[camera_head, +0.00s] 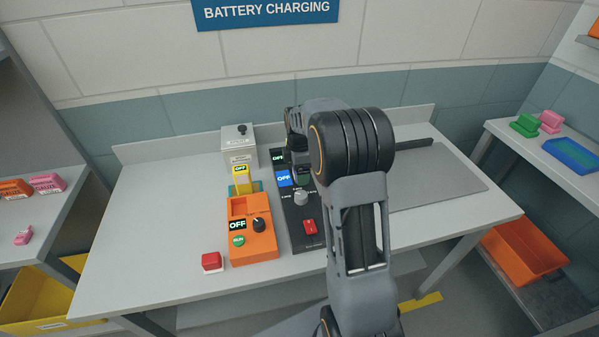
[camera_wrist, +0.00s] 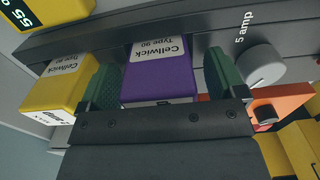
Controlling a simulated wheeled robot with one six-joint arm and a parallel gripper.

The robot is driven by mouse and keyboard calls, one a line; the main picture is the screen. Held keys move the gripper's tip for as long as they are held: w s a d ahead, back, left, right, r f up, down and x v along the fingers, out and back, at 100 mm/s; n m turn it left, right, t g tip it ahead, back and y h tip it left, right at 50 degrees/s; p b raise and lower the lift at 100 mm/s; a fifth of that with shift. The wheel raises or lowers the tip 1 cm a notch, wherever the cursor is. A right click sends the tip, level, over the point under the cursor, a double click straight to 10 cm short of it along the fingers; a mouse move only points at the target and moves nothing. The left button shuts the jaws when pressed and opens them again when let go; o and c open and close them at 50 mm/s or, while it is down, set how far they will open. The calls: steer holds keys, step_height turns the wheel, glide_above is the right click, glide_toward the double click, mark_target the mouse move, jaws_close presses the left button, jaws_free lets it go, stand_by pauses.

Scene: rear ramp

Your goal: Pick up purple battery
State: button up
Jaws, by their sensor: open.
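The purple battery (camera_wrist: 160,72), with a white "Cellwick Type 90" label, sits at the dark charger in the wrist view. My gripper (camera_wrist: 163,80) is open, with one green-padded finger on each side of the battery. Small gaps seem to show on both sides; contact cannot be told. The battery's near lower part is hidden behind the gripper body. In the head view, my arm covers the battery, and only a little of my gripper (camera_head: 302,170) shows above the black charger (camera_head: 305,240).
A yellow battery (camera_wrist: 55,88) stands close left of the left finger. A grey knob (camera_wrist: 264,60) and an orange part (camera_wrist: 285,98) are close to the right finger.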

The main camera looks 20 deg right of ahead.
steer(key=c, duration=1.2)
steer(key=shift+r, duration=0.15)
